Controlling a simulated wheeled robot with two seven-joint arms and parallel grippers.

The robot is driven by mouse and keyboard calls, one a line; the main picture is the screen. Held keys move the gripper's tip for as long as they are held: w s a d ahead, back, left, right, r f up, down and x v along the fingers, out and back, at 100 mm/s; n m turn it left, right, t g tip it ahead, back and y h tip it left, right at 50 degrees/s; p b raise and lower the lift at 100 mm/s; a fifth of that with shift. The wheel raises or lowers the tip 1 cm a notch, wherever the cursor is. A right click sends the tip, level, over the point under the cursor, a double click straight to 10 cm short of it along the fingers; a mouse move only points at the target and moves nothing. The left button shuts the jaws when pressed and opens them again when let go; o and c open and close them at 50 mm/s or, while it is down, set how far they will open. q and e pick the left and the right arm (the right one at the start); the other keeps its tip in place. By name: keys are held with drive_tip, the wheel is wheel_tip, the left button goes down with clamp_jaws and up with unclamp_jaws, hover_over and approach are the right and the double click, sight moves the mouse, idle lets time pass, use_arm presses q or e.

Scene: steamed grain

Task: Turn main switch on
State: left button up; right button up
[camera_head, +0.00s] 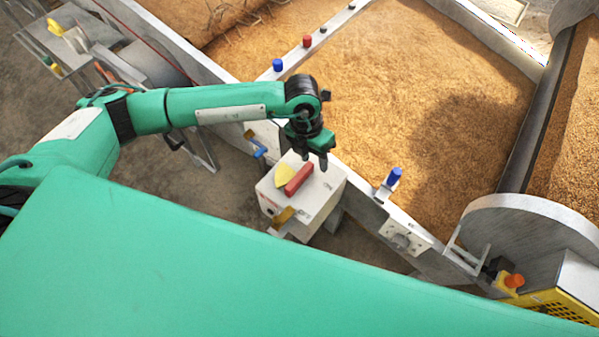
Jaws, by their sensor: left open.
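The main switch appears to be the red handle (299,179) on a yellow plate (285,174), on top of a white box (314,202) in the middle of the view. The red handle lies slanted, from lower left to upper right. Small markings on the box top are too small to read surely. My left gripper (314,163) points down just above the upper right end of the red handle, with its fingers apart and nothing between them. I cannot tell whether a finger touches the handle. My right gripper is not in view.
A metal wall with blue knobs (394,177) and a red knob (307,41) runs behind the box, beside a bed of grain (420,90). A grey panel with a dial (404,241) is on the wall to the right. An orange knob (514,281) sits at lower right.

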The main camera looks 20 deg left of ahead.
use_arm(q)
drive_tip(key=w+a+y, duration=0.2)
drive_tip(key=a, duration=0.2)
drive_tip(key=p, duration=0.2)
hover_over(300, 175)
drive_tip(key=shift+t, duration=0.3)
wheel_tip(300, 175, down, 8)
drive_tip(key=shift+s+a+f, duration=0.1)
drive_tip(key=shift+s, duration=0.05)
drive_tip(key=shift+f, duration=2.7)
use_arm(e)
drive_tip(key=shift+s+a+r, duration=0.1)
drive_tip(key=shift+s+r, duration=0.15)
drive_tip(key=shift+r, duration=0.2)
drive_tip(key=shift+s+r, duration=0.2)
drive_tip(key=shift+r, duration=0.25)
use_arm(q)
clamp_jaws()
